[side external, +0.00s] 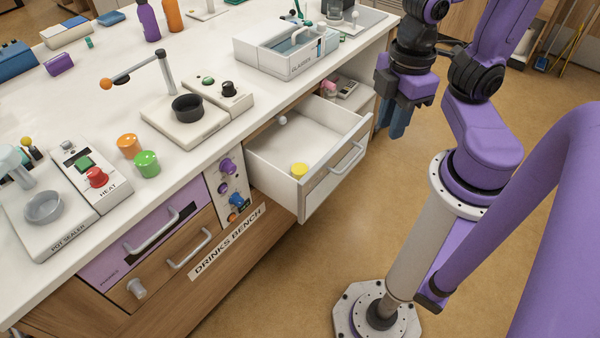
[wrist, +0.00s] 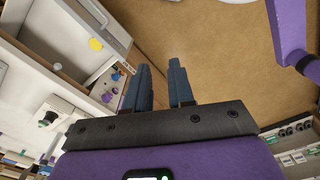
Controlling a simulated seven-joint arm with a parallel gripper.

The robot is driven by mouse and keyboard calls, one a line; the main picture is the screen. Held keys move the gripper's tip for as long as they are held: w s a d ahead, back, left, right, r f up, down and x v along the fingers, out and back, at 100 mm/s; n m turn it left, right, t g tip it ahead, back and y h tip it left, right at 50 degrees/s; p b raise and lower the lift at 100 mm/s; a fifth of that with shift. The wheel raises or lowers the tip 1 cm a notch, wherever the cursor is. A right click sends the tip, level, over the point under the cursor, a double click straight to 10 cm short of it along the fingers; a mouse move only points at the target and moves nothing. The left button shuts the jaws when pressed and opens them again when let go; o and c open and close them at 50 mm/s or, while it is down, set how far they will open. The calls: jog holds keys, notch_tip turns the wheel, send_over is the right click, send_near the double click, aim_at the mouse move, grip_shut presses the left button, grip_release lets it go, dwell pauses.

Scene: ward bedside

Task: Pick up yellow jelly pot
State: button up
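The yellow jelly pot (side external: 299,170) stands inside the open white drawer (side external: 262,160), in its front corner nearest the control panel. In the wrist view the pot (wrist: 96,44) shows as a small yellow shape at upper left. My gripper (side external: 397,122) is outside the drawer, to its right and beyond its handle, above the floor.
The drawer's walls surround the pot, and a small white ball-shaped thing (side external: 282,120) shows at its back. Orange (side external: 129,146) and green (side external: 147,164) pots stand on the bench top. A white caddy (side external: 290,52) stands above the drawer. The floor (side external: 300,270) before the bench is clear.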

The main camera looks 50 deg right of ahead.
jog(key=o, duration=1.2)
jog(key=n+h, duration=0.2)
jog(key=n, duration=0.2)
send_over(299, 166)
notch_tip(299, 166, down, 31)
jog(key=shift+s+a+r, duration=0.1)
jog(key=shift+s+a, duration=0.05)
jog(key=shift+f, duration=2.85)
